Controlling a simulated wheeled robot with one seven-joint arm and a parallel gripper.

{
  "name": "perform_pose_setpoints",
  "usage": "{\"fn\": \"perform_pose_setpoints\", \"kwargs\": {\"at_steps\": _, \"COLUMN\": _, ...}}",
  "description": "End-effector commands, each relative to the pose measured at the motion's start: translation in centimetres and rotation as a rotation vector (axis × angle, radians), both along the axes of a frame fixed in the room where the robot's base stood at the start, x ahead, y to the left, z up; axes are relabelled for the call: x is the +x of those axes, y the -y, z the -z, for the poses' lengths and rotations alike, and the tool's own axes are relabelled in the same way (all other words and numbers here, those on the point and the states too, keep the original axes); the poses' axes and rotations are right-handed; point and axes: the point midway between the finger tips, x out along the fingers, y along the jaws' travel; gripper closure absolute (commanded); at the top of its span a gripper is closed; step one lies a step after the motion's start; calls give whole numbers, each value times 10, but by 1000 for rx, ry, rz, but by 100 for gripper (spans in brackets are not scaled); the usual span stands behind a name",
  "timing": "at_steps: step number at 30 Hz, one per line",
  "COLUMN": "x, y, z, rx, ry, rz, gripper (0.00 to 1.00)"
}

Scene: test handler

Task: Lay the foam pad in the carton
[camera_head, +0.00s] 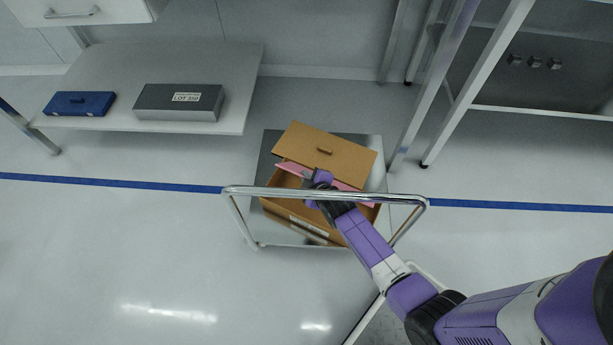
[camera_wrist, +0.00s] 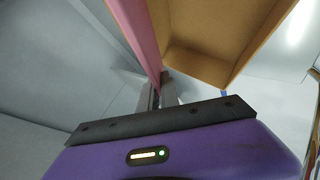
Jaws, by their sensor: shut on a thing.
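The pink foam pad (camera_head: 292,168) is thin and seen nearly edge-on in the head view, at the carton's opening. My gripper (camera_head: 320,179) is shut on it, over the carton; the gripper and arm hide part of the pad. The brown carton (camera_head: 290,217) stands open on a cart, with white labels on its front. In the wrist view the pad (camera_wrist: 137,32) rises from between my fingers (camera_wrist: 162,88), beside the carton's open inside (camera_wrist: 205,62). I cannot tell whether the pad touches the carton.
The cart's chrome handle bar (camera_head: 270,191) crosses in front, close to my arm. A low table (camera_head: 110,75) at left bears a blue case (camera_head: 80,103) and a grey box (camera_head: 180,102).

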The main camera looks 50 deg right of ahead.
Motion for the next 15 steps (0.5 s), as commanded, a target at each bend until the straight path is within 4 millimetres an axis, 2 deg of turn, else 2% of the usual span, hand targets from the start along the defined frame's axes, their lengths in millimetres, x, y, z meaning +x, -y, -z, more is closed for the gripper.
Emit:
{"fn": "perform_pose_setpoints", "kwargs": {"at_steps": 1, "x": 0, "y": 0, "z": 7, "rx": 0, "ry": 0, "rz": 0, "gripper": 100}}
{"fn": "perform_pose_setpoints", "kwargs": {"at_steps": 15, "x": 0, "y": 0, "z": 40, "rx": 0, "ry": 0, "rz": 0, "gripper": 100}}
